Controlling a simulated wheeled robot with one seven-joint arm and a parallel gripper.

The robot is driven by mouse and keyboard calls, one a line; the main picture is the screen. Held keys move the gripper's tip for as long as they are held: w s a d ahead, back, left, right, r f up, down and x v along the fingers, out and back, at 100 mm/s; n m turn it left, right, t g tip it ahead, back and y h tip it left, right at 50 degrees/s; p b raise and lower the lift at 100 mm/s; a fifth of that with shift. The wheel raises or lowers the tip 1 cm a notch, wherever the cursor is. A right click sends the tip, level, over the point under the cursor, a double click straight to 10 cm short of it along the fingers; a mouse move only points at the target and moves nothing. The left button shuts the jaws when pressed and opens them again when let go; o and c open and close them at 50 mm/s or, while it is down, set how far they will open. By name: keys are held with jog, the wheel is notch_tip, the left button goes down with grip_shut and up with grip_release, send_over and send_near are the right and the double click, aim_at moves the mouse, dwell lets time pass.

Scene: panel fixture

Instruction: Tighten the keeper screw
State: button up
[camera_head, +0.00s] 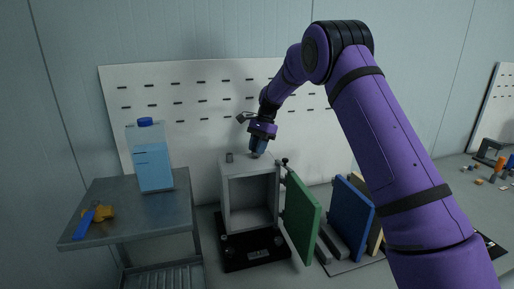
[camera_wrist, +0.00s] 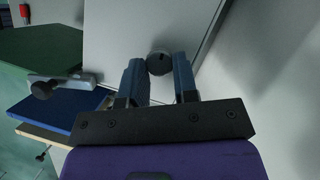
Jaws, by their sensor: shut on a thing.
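A grey box (camera_head: 249,204) stands open on a black base, with a green door (camera_head: 303,214) swung out on its right. My gripper (camera_head: 257,152) points down at the box's top face. In the wrist view, the fingers of my gripper (camera_wrist: 159,72) stand on either side of a round dark-grey screw head (camera_wrist: 159,62), apparently the keeper screw, and are shut on it. In the head view the gripper hides this screw. A small grey post (camera_head: 229,157) stands on the box's top left. A black knob (camera_wrist: 42,90) sits on a metal bracket by the green door.
A blue panel (camera_head: 353,217) and a tan panel stand right of the door. A white slotted board (camera_head: 200,95) rises behind the box.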

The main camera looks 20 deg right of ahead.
jog(key=shift+m, duration=0.3)
jog(key=o, duration=0.9)
jog(key=shift+v, duration=5.4)
jog(key=shift+d, duration=0.15)
